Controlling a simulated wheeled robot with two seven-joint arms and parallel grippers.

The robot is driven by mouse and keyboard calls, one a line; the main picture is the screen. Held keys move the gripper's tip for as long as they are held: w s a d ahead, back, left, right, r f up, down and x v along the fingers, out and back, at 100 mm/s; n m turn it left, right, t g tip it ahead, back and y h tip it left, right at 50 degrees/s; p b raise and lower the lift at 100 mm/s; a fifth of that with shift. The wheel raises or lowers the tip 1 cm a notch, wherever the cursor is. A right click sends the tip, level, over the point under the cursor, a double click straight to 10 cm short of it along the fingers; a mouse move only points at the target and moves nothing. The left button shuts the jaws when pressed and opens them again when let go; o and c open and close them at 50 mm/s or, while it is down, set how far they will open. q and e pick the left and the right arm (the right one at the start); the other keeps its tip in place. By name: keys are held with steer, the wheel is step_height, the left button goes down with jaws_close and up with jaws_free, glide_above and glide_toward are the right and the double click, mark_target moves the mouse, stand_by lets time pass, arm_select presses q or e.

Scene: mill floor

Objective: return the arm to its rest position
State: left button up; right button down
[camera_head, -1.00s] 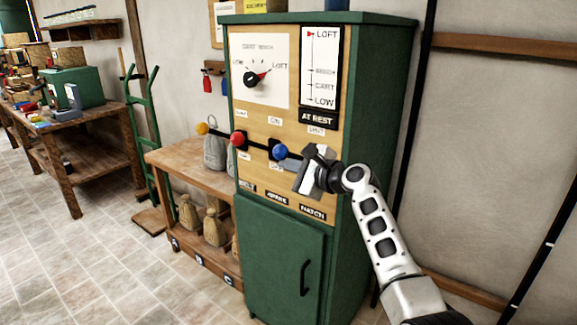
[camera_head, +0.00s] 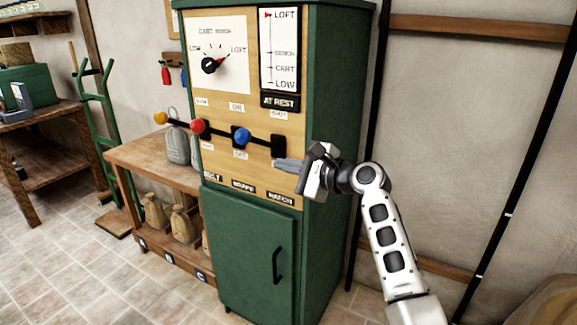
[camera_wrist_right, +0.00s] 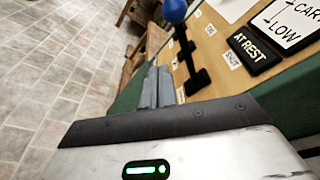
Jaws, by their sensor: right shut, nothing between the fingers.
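My right gripper (camera_head: 288,165) is in front of the lower right of the green cabinet's panel, near its right edge. Its fingers are shut together and hold nothing. They point left in the head view, below the rightmost black lever mount (camera_head: 278,146), apart from the blue knob (camera_head: 242,136). In the right wrist view the grey fingers (camera_wrist_right: 157,87) are together, with the black mount (camera_wrist_right: 197,80) and blue knob (camera_wrist_right: 173,10) beyond. My right arm reaches in from the lower right. My left gripper is not in view.
The green cabinet (camera_head: 335,130) carries a dial (camera_head: 209,65), an "AT REST" sign (camera_head: 280,101), and red (camera_head: 198,126) and orange (camera_head: 160,118) knobs. A wooden bench (camera_head: 150,150) with sacks stands at its left. Bare wall (camera_head: 450,120) lies right of the cabinet.

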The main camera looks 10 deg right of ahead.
steer(key=shift+s+d, duration=0.15)
steer(key=shift+s, duration=0.05)
steer(key=s+f+n+h, duration=0.2)
steer(key=s+f, duration=0.2)
steer(key=f, duration=0.3)
steer(key=s+d+f+n+g+h, duration=0.1)
steer(key=s+f+n, duration=0.2)
steer(key=f, duration=0.3)
steer(key=s+f+n+h, duration=0.2)
steer(key=s+f, duration=0.2)
steer(key=f, duration=0.3)
steer(key=s+f+n, duration=0.3)
steer(key=s+n, duration=0.1)
steer(key=s, duration=0.4)
steer(key=s+a+f+n+g+h, duration=0.1)
steer(key=s+f+n, duration=0.2)
steer(key=s+n, duration=0.2)
steer(key=s+a+f+n+h, duration=0.1)
steer(key=s+f+n, duration=0.2)
steer(key=s, duration=0.7)
steer(key=shift+s+a+f+n+g, duration=0.15)
steer(key=shift+s+n+g, duration=0.15)
steer(key=shift+n, duration=0.7)
